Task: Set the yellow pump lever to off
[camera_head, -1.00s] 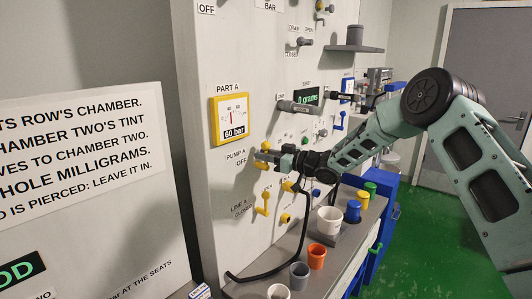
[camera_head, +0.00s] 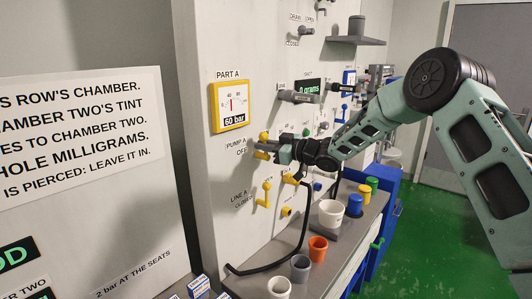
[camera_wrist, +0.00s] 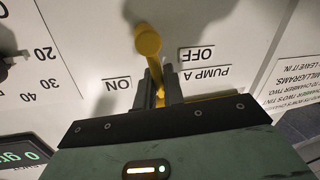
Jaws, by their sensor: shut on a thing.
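The yellow pump lever (camera_wrist: 147,42) shows in the wrist view with its round knob past my fingertips. Its stem passes between the fingers of my gripper (camera_wrist: 158,88), which are shut on it. PUMP A is printed beside OFF. In the head view, my gripper (camera_head: 262,148) is at the panel beside the PUMP A label (camera_head: 236,142); yellow parts of the lever (camera_head: 264,136) show around the fingers, which partly hide it.
A yellow-framed gauge (camera_head: 230,105) marked 60 bar is above. Another yellow lever (camera_head: 266,194), by LINE A, is below. A black hose (camera_head: 300,225) hangs under my wrist. Cups, including an orange one (camera_head: 318,248), stand on the bench. A grey handle (camera_head: 300,96) protrudes above my wrist.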

